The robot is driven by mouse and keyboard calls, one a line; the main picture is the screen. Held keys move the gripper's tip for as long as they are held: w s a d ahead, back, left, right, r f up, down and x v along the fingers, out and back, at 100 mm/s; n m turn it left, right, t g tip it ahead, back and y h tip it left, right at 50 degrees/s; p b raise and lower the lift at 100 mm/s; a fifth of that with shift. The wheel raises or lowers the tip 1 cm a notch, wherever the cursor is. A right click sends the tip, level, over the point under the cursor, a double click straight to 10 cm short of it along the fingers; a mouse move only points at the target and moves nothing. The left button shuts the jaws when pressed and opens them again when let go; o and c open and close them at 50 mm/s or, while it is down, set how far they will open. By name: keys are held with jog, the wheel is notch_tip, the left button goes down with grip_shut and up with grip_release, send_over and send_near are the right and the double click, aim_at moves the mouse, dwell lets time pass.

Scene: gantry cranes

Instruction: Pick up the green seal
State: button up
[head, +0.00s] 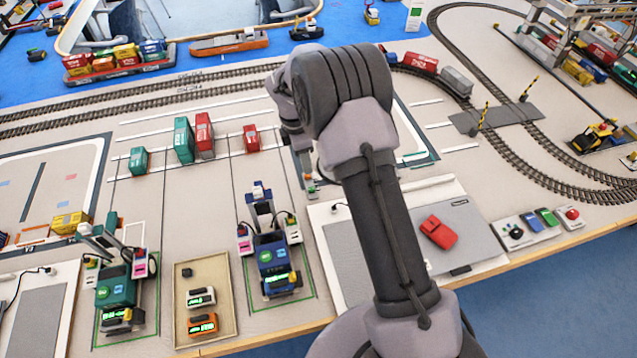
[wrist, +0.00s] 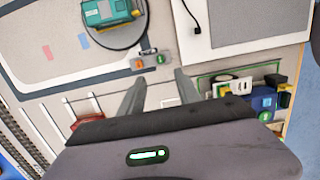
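A small green piece (wrist: 161,59), which looks like the green seal, sits beside a small orange piece (wrist: 137,64) on a little grey holder in the wrist view. My gripper (wrist: 160,78) is open. Its two dark fingers are spread apart just short of the green piece, with nothing seen between them. My arm hides most of the gripper and the holder there.
A round plate (wrist: 115,38) carries a teal block (wrist: 106,12) near the holder. A blue crane vehicle (head: 273,257) stands left of my arm. A tray (head: 236,315) with small devices lies at the front. A grey pad (head: 468,231) bears a red piece (head: 438,232).

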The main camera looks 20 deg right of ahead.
aim_at(311, 189)
jog(key=f+b, duration=0.1)
jog(key=f, duration=0.3)
jog(key=d+f+b, duration=0.1)
jog(key=f+b, duration=0.1)
jog(key=f, duration=0.2)
jog(key=f+b, duration=0.1)
jog(key=f, duration=0.4)
jog(key=shift+d+f+b, duration=0.1)
jog(key=shift+d+b, duration=0.1)
jog(key=shift+b, duration=0.15)
jog(key=shift+c, duration=0.9)
grip_shut()
